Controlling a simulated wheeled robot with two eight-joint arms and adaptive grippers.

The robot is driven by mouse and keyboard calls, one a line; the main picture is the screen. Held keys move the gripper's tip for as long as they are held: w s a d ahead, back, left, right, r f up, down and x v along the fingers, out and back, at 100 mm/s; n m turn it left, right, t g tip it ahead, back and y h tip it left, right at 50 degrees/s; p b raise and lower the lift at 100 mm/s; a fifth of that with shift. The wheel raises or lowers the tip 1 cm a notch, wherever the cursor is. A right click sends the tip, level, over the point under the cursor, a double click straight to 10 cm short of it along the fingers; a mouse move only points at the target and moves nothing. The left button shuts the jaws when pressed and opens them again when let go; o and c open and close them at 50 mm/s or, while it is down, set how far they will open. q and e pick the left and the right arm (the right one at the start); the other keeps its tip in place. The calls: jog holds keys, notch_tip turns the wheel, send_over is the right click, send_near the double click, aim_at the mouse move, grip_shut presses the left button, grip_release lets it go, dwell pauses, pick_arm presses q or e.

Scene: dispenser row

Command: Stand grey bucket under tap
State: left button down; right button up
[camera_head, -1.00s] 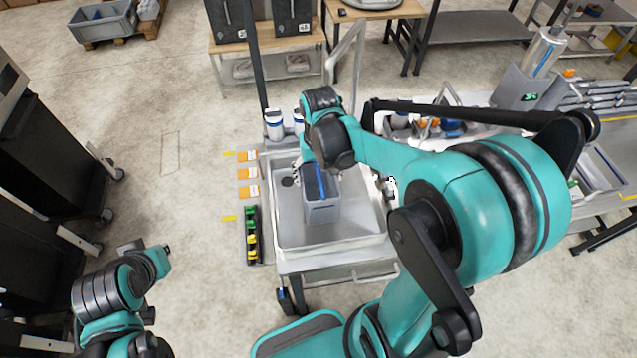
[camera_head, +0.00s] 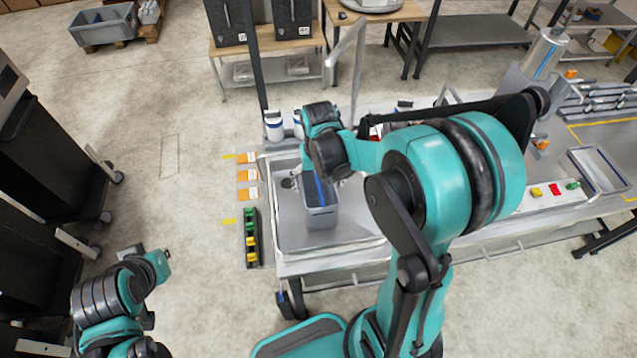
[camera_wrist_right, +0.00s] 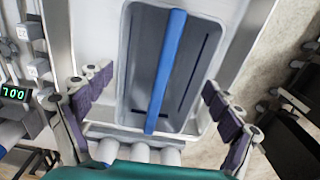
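The grey bucket (camera_head: 321,218), with a blue bar across its top, stands upright in the shallow metal basin (camera_head: 350,232). The bucket also fills the middle of the right wrist view (camera_wrist_right: 128,75), the blue bar running lengthwise. My right gripper (camera_wrist_right: 157,98) is open, its purple-padded fingers wide apart at either side of the bucket's near end; contact cannot be told. In the head view my right wrist hides the bucket's far end. A tall bent grey pipe (camera_head: 345,55), apparently the tap, rises behind the basin. My left gripper (camera_head: 160,262) is low at left, away from the basin.
White bottles (camera_head: 274,126) stand behind the basin. A rack of green and yellow pieces (camera_head: 251,238) and orange cards (camera_head: 247,176) lie left of it.

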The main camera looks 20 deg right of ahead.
jog(key=shift+r, duration=0.1)
jog(key=shift+r, duration=0.2)
notch_tip(320, 180, up, 11)
jog(key=p, duration=0.3)
jog(key=s+a+r+n+t, duration=0.1)
jog(key=s+a+t, duration=0.1)
jog(key=s, duration=0.3)
jog(key=s+a+r+n+t, duration=0.1)
jog(key=s+a+n+t, duration=0.1)
jog(key=s+t, duration=0.2)
jog(key=shift+s+r+t, duration=0.3)
jog(key=shift+s+t, duration=0.05)
jog(key=shift+t, duration=0.25)
